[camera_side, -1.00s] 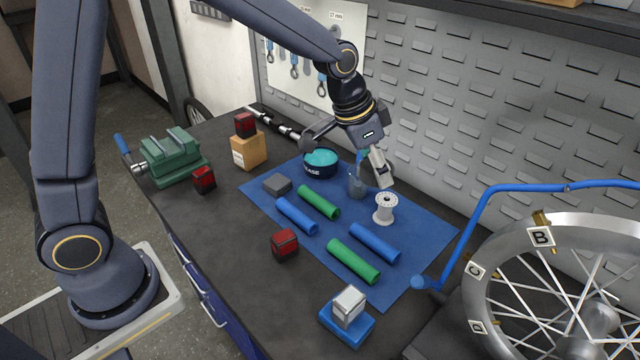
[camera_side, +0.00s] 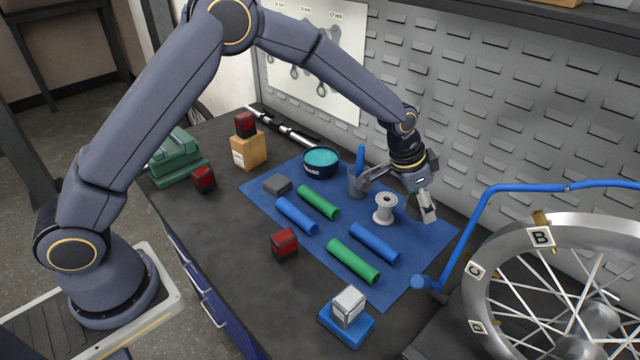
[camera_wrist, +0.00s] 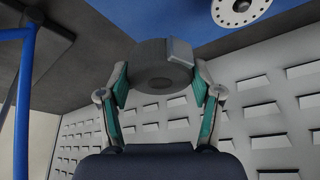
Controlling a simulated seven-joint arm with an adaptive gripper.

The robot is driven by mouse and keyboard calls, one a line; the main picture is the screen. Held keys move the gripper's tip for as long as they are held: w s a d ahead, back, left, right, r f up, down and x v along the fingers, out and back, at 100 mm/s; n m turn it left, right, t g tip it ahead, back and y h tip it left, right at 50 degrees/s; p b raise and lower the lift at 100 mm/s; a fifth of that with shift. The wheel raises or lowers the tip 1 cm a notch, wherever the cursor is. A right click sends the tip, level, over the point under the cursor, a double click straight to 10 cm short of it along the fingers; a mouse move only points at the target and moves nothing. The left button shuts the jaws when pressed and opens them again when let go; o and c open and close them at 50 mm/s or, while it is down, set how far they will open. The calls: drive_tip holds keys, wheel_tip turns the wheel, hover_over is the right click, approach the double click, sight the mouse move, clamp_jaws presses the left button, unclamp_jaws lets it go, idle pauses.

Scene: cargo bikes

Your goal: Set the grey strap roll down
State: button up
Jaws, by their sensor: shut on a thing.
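The grey strap roll (camera_wrist: 158,68) is between the two fingers of my gripper (camera_wrist: 160,88) in the wrist view, with its round face and a dark centre showing. The fingers, with green inner pads, press on it from both sides. In the side view, my gripper (camera_side: 400,190) is low over the back right part of the blue mat (camera_side: 425,245), behind the silver hub (camera_side: 385,208). I cannot make out the roll there. Whether its underside touches the mat is hidden.
The hub stands close in front of my gripper, and a grey cup (camera_side: 356,186) is to its left. Blue grips (camera_side: 375,243) and green grips (camera_side: 353,261) lie on the mat. A spoked wheel (camera_side: 560,280) and blue bar (camera_side: 480,225) are at right. The slatted wall (camera_side: 480,110) is behind.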

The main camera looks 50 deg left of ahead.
hover_over(429, 232)
drive_tip(key=s, duration=0.1)
drive_tip(key=f, duration=0.5)
drive_tip(key=shift+s+a, duration=0.1)
drive_tip(key=shift+a, duration=0.25)
drive_tip(key=shift+f, duration=1.6)
drive_tip(key=shift+f, duration=0.15)
drive_tip(key=o, duration=1.2)
